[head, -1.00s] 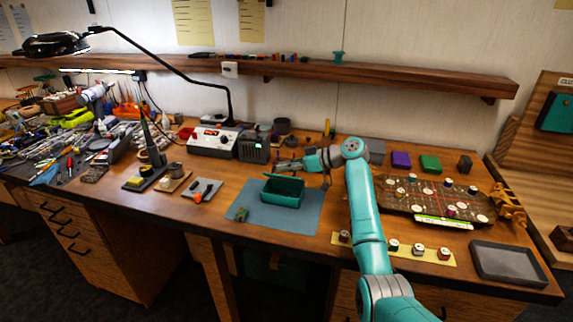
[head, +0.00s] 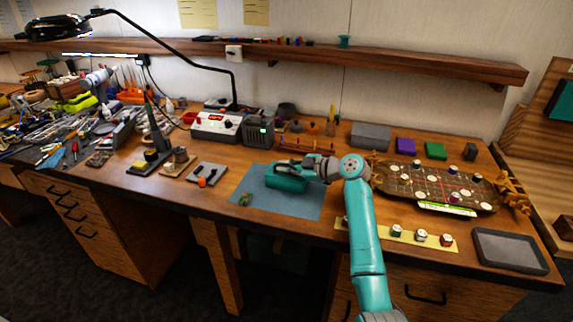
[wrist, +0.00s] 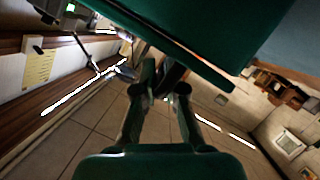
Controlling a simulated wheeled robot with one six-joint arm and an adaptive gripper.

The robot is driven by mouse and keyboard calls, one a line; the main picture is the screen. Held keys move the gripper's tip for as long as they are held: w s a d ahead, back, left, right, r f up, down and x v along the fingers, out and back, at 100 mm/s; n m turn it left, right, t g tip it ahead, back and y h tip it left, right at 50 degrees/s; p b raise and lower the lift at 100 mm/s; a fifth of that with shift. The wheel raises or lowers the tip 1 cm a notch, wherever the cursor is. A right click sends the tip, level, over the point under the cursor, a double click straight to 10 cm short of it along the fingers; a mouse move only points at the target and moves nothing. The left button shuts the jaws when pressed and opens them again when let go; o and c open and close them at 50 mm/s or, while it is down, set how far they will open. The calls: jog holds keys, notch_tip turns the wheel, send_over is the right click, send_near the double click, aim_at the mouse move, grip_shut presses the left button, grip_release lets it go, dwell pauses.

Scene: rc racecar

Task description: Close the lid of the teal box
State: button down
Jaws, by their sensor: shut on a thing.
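The teal box (head: 286,184) sits on the blue mat (head: 262,199) in the head view. Its lid (head: 290,170) now lies low over the top, and the open inside does not show; whether it is fully down I cannot tell. My gripper (head: 307,163) is at the box's back right, level with the lid, and partly hides it. In the wrist view, a large dark teal panel (wrist: 195,32) crosses the top, and my gripper's fingers (wrist: 165,80) are close together just below it. They are shut on the lid, though the contact itself is mostly hidden.
A grey power unit (head: 257,130) stands behind the mat. A grey box (head: 370,136) and a game board (head: 436,187) are to the right of my arm. A strip with small pieces (head: 397,232) lies near the front edge. The mat's front part is mostly clear.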

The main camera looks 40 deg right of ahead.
jog(key=shift+f, duration=0.15)
dwell(0.4)
jog(key=c, duration=1.5)
grip_release()
notch_tip(320, 180, up, 10)
